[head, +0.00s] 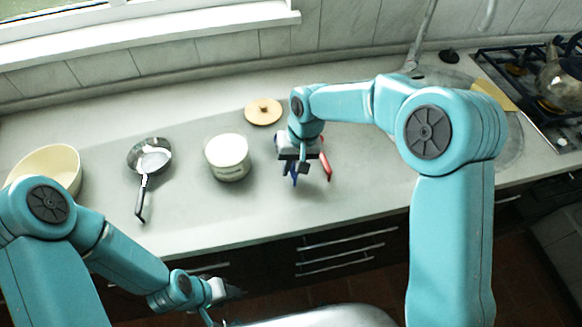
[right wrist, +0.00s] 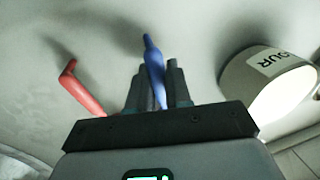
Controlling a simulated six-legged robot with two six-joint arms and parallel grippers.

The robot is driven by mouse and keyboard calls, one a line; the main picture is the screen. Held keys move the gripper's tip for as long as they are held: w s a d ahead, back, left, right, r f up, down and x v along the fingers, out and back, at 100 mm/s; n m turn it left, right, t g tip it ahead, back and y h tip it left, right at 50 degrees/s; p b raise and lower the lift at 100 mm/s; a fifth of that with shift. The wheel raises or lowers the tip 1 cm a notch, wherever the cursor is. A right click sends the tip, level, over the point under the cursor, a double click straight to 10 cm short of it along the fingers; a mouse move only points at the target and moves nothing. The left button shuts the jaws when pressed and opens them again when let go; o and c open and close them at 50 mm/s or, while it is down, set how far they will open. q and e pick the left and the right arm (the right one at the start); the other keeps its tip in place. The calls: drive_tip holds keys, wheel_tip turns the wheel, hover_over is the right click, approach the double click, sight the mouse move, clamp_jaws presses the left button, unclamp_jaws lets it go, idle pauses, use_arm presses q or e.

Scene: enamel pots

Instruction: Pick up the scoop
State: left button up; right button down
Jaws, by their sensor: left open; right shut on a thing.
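My right gripper (head: 297,168) is low over the counter, right of the white canister. It is shut on a slim blue utensil (right wrist: 153,62), which stands out between its dark fingers in the right wrist view. A red utensil (right wrist: 83,92) sits beside the fingers, apart from the blue one; it also shows in the head view (head: 325,165). The scoop's bowl is not clearly visible, so I cannot tell which of the two is the scoop. My left gripper (head: 212,306) is open and low at the bottom of the head view, in front of the counter, its fingertips partly hidden.
The white canister (head: 228,158), labelled "OUR" in the right wrist view (right wrist: 268,85), stands left of my right gripper. A round wooden lid (head: 263,111), a dark pan (head: 149,157) and a cream bowl (head: 52,168) are on the counter. A stove with a kettle (head: 562,80) is far right.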

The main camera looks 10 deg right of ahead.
wheel_tip(320, 180, up, 18)
idle(0.6)
